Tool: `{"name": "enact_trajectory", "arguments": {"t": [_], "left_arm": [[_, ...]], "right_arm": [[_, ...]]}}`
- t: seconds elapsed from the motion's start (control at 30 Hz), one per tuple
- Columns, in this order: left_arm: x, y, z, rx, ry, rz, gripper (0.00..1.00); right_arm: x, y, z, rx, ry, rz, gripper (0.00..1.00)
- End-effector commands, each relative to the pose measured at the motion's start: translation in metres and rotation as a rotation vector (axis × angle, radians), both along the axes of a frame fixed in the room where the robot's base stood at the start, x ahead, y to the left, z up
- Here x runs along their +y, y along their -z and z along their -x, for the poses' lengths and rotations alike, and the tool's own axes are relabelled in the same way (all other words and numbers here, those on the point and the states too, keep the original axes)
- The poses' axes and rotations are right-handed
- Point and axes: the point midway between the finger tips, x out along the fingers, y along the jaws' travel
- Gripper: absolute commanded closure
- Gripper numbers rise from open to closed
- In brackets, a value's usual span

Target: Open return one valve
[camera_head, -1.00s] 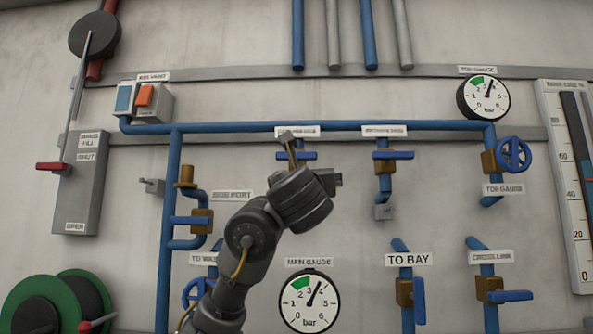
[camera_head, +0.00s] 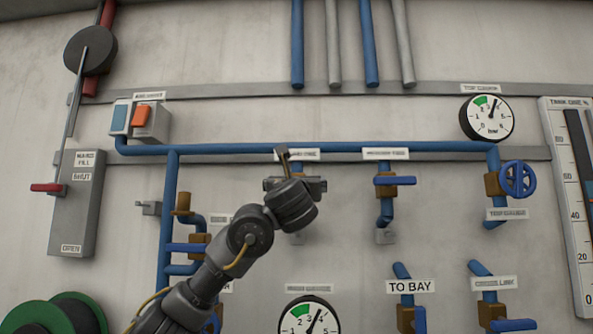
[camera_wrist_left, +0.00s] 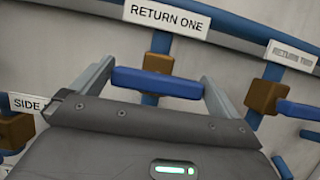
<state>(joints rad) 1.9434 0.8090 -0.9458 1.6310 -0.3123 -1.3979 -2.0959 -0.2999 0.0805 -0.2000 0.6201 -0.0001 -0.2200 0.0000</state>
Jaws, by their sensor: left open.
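The RETURN ONE valve shows in the left wrist view as a blue handle (camera_wrist_left: 157,83) lying crosswise on a brown body (camera_wrist_left: 158,63), under the RETURN ONE label (camera_wrist_left: 166,20). My left gripper (camera_wrist_left: 158,73) is open, with one finger near each end of the handle. I cannot tell whether the fingers touch it. In the head view my left gripper (camera_head: 296,183) is in front of this valve and hides most of it. The partly covered label (camera_head: 304,155) shows just above. My right gripper is in neither view.
The RETURN TWO valve (camera_head: 394,181) is to the right, with its blue handle crosswise. A blue header pipe (camera_head: 230,149) runs above both valves. The SIDE label (camera_wrist_left: 30,103) and another brown valve body are at left in the wrist view. The TO BAY valve (camera_head: 404,315) is lower right.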

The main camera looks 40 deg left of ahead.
Motion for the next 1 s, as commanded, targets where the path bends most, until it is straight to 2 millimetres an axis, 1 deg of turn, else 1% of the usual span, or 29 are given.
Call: {"name": "enact_trajectory", "arguments": {"t": [0.03, 0.1, 0.4, 0.43, 0.63, 0.67, 0.83, 1.0], "left_arm": [[0.003, -0.004, -0.003, 0.0, -0.002, 0.0, 0.0], [0.006, -0.005, -0.005, -0.001, -0.003, 0.001, 0.0], [0.007, -0.004, -0.007, -0.001, -0.001, 0.0, 0.0], [0.007, -0.004, -0.007, -0.001, -0.001, 0.0, 0.01], [0.006, -0.004, -0.007, -0.001, -0.001, 0.0, 0.28], [0.003, -0.004, -0.007, -0.001, 0.0, -0.001, 0.28], [0.005, -0.003, -0.008, -0.008, 0.0, 0.009, 0.28], [0.006, -0.001, -0.007, -0.043, 0.0, 0.053, 0.28]], "right_arm": [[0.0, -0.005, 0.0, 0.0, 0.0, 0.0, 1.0], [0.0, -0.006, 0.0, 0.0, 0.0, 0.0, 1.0], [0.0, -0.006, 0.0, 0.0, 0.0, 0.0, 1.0], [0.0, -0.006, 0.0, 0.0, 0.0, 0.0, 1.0], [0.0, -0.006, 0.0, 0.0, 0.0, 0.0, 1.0], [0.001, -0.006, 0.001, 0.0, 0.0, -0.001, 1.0], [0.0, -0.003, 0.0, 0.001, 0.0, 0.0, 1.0], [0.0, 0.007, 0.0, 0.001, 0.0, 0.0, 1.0]]}}
